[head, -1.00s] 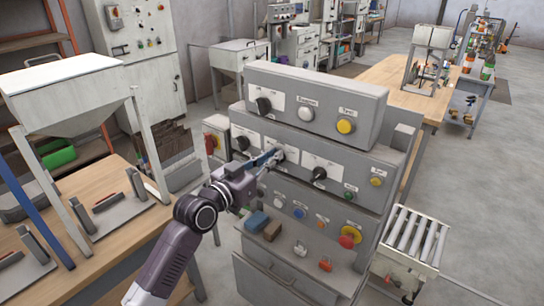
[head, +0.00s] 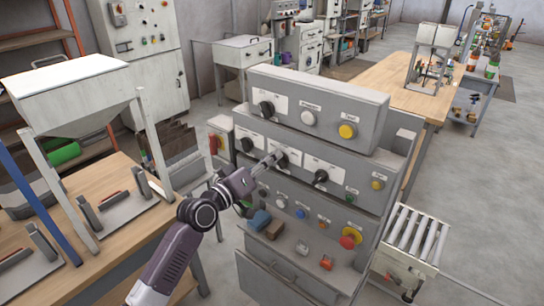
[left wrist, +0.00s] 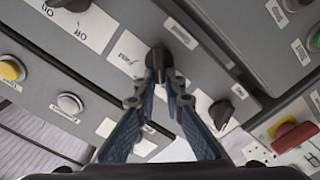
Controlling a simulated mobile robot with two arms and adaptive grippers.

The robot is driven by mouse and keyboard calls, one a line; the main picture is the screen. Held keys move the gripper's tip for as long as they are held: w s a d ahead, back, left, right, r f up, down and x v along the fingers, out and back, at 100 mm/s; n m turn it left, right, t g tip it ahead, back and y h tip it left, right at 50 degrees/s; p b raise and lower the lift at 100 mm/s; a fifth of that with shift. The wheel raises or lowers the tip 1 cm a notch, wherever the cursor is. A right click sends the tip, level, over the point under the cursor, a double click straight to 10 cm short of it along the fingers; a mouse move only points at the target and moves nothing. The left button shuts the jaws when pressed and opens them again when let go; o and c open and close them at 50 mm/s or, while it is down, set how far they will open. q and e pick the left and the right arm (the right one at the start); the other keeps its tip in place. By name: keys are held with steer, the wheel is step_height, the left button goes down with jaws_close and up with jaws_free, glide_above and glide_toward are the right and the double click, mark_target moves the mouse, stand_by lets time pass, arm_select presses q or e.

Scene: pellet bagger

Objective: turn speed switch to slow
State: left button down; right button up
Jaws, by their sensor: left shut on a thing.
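The gripped switch is a black rotary knob (left wrist: 156,57) on the middle row of the grey control panel (head: 345,163). A white label beside it in the left wrist view seems to read "Fast" (left wrist: 126,52). My left gripper (head: 276,158) reaches the panel from the left. In the left wrist view its blue fingers (left wrist: 158,78) are closed on the knob, one on each side. In the head view the fingers mostly hide this knob. My right gripper is not in view.
Similar black knobs sit to the left (head: 246,144) and right (head: 320,177) in the same row. A red mushroom button (head: 348,242) is lower right. A blue block (head: 259,221) and a brown block (head: 274,229) lie on the ledge below.

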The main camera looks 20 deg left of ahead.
arm_select(q)
steer(key=shift+a+n, duration=0.1)
steer(key=shift+n, duration=0.6)
steer(key=c, duration=2)
jaws_free()
steer(key=shift+w, duration=0.1)
steer(key=shift+f, duration=0.1)
steer(key=v, duration=1.2)
